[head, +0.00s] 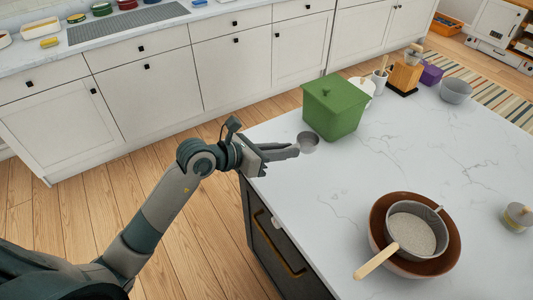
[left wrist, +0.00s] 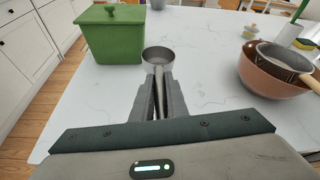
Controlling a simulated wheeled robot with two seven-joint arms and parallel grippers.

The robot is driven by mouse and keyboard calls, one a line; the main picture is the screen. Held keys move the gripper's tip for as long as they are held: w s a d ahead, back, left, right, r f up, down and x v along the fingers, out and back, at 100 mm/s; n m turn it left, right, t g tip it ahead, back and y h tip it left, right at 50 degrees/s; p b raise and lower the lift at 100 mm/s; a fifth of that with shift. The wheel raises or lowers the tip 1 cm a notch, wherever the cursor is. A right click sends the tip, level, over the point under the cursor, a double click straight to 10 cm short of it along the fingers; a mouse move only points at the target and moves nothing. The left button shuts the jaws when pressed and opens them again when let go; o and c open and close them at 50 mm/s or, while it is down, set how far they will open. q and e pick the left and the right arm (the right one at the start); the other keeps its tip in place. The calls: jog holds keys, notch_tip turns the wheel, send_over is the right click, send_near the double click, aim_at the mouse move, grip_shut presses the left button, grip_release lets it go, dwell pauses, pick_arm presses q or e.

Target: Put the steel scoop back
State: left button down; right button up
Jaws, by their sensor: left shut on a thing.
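The steel scoop (head: 309,141) is a small grey metal cup at the left end of the marble island, just in front of the green lidded bin. In the left wrist view the scoop's cup (left wrist: 158,55) is straight ahead, with its handle running back between my fingers. My left gripper (head: 296,150) is shut on that handle, reaching in over the island's edge. The same gripper (left wrist: 158,95) shows in the left wrist view. I cannot tell whether the scoop touches the counter. My right gripper is not in view.
The green bin (head: 334,106) stands close behind the scoop. A brown bowl (head: 378,240) holding a grey pot of pale grains sits at the near side. A wooden block (head: 405,76), purple box (head: 431,74) and grey bowl (head: 456,91) stand farther back. The island's middle is clear.

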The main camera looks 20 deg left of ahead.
pick_arm(q)
jog(key=w+a+f, duration=0.1)
jog(key=a, duration=0.1)
jog(key=w+a+f+p, duration=0.1)
jog(key=a+f, duration=0.1)
jog(key=a, duration=0.1)
jog(key=w+a+f, duration=0.2)
jog(key=shift+w+a+f+p, duration=0.1)
jog(key=shift+a+p, duration=0.25)
jog(key=shift+f+p, duration=0.65)
jog(key=shift+f, duration=1.35)
